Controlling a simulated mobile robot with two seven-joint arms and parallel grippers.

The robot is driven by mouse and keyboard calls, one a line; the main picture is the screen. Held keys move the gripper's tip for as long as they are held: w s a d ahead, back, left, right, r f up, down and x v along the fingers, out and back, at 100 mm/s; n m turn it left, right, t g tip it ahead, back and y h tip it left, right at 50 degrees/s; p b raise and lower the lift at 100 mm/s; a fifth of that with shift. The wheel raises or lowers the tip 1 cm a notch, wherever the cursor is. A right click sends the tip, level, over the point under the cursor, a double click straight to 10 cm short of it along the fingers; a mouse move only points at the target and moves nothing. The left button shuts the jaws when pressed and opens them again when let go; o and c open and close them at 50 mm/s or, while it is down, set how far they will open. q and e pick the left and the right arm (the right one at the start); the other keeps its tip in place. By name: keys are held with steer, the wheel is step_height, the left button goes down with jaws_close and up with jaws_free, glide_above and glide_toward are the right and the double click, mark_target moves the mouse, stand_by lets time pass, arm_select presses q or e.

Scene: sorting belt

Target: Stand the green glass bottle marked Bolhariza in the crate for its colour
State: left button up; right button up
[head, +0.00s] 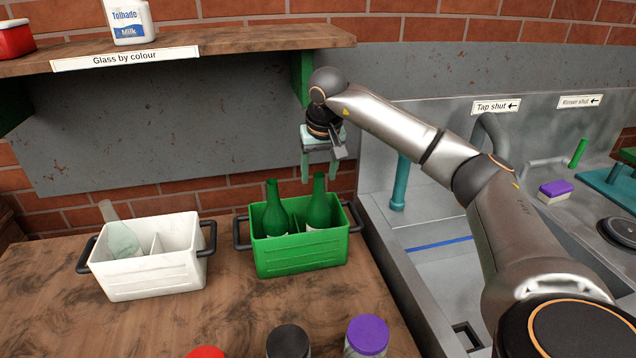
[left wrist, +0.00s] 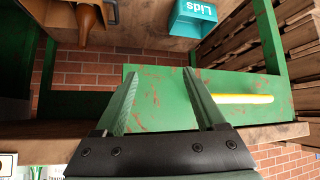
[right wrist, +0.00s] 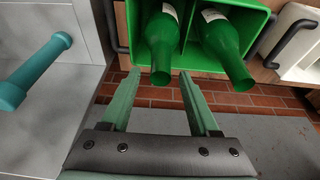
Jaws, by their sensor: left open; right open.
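Two green glass bottles stand upright in the green crate (head: 300,256), one in each compartment: the left bottle (head: 275,212) and the right bottle (head: 319,207). Both have pale labels, mostly hidden by the crate, and I cannot read which is Bolhariza. My right gripper (head: 319,178) is open and empty, above and behind the right bottle, apart from it. In the right wrist view both bottles show, and one bottle's neck (right wrist: 161,62) lies just beyond the gap between the fingertips. My left gripper (left wrist: 158,80) is open and empty, away from the crates.
A white crate (head: 155,279) with a clear bottle (head: 121,238) stands left of the green crate. Red, black and purple lids (head: 367,334) show at the front edge. A sink (head: 430,230) with a tap lies right. A shelf (head: 190,43) overhangs behind. A brown bottle (left wrist: 86,18) shows in the left wrist view.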

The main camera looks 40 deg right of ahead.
steer(key=v, duration=0.7)
steer(key=shift+r, duration=0.25)
steer(key=shift+s, duration=0.15)
